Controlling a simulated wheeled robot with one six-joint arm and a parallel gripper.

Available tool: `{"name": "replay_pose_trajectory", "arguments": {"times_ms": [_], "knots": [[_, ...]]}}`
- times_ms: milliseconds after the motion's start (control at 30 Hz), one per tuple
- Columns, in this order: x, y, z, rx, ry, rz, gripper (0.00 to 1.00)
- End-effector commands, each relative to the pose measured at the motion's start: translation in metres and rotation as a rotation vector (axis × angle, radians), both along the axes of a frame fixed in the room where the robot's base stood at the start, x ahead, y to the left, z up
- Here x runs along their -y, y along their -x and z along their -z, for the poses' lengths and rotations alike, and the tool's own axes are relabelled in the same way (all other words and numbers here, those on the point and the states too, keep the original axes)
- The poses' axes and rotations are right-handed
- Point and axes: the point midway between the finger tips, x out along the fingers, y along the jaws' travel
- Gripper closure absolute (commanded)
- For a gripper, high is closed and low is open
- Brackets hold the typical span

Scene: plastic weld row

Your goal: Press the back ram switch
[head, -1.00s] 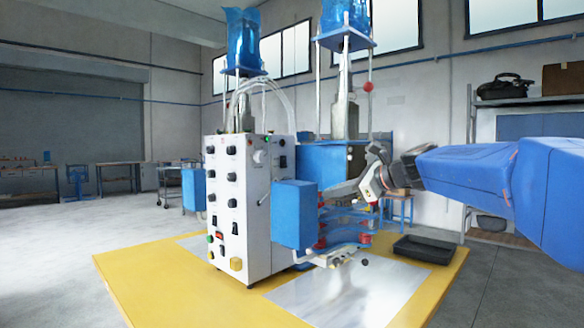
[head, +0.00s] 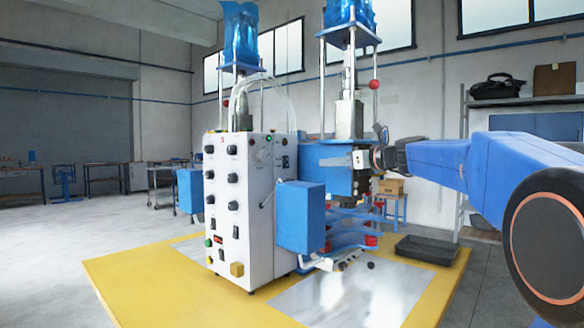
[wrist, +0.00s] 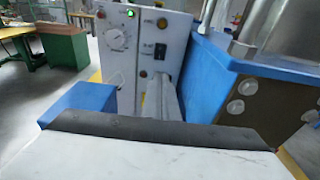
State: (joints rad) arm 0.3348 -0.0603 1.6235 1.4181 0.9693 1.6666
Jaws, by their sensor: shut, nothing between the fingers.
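The white control box (head: 245,205) of the weld machine stands on the yellow platform. Its side panel carries a black switch (head: 285,162), which also shows in the wrist view (wrist: 155,51) below a small yellow button (wrist: 162,22). The panel lettering is too small to tell whether this is the back ram switch. My gripper (head: 325,161) points left toward this panel, in front of the machine's blue body. In the wrist view my gripper (wrist: 158,82) shows shut and empty, its tips just below and in front of the switch. Contact with it cannot be made out.
A blue box (head: 300,216) sticks out from the panel below my gripper. The machine's blue body (wrist: 262,85) is close on the right in the wrist view. A black tray (head: 428,250) lies on the platform's right side. Shelving (head: 525,102) stands behind my arm.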

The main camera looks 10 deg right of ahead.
Motion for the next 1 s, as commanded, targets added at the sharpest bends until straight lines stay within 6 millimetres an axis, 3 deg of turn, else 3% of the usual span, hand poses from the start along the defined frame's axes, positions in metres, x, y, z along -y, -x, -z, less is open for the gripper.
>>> {"name": "replay_pose_trajectory", "arguments": {"times_ms": [433,1000], "knots": [[-0.009,-0.011,0.002,0.000,0.002,-0.002,1.00],[-0.065,-0.088,0.014,0.000,0.002,-0.002,1.00]]}}
